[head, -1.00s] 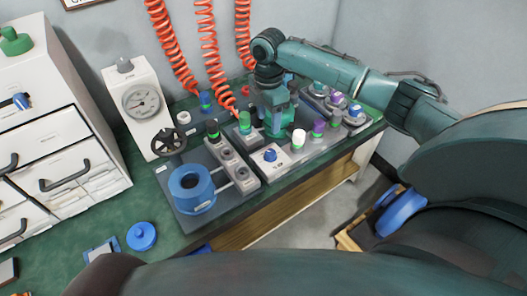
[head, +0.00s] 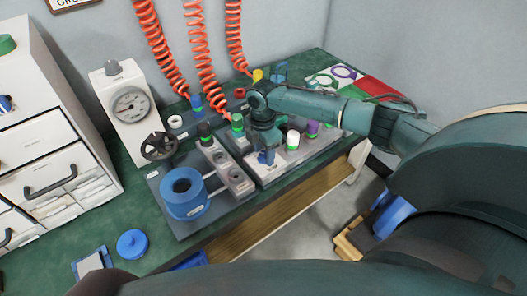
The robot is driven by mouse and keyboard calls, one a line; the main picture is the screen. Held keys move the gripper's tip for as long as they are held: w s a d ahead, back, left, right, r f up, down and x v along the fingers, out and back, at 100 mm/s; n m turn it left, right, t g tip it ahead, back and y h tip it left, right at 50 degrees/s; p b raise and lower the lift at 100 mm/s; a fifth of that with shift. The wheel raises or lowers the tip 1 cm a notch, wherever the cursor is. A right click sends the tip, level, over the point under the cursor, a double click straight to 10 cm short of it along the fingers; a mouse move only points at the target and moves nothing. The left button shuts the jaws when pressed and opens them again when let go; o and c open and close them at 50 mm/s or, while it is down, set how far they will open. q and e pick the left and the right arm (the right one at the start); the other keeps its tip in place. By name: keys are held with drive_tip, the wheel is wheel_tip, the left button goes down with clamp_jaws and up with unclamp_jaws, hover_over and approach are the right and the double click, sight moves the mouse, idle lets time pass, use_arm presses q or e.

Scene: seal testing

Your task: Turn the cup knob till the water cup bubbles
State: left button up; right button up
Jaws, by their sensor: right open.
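The blue water cup (head: 183,207) stands on the grey base plate, left of the small valve blocks. Whether there are bubbles in it is too small to tell. My right gripper (head: 266,155) points down over the front of the white knob panel (head: 272,177), with its fingers open. A blue knob (head: 266,158) on that panel is mostly hidden at the fingertips. I cannot tell whether the fingers touch it. My left gripper is not in view.
A white knob (head: 293,140) and a purple knob (head: 312,129) stand right of my right gripper. A green-topped valve (head: 237,123) stands to its left. A pressure gauge (head: 131,104) and black handwheel (head: 159,146) are at the left. Orange coiled hoses (head: 203,60) hang behind.

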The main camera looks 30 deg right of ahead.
drive_tip(key=shift+f, duration=0.1)
drive_tip(key=c, duration=1)
use_arm(q)
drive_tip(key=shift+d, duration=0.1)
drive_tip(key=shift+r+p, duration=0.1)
drive_tip(key=shift+p, duration=0.2)
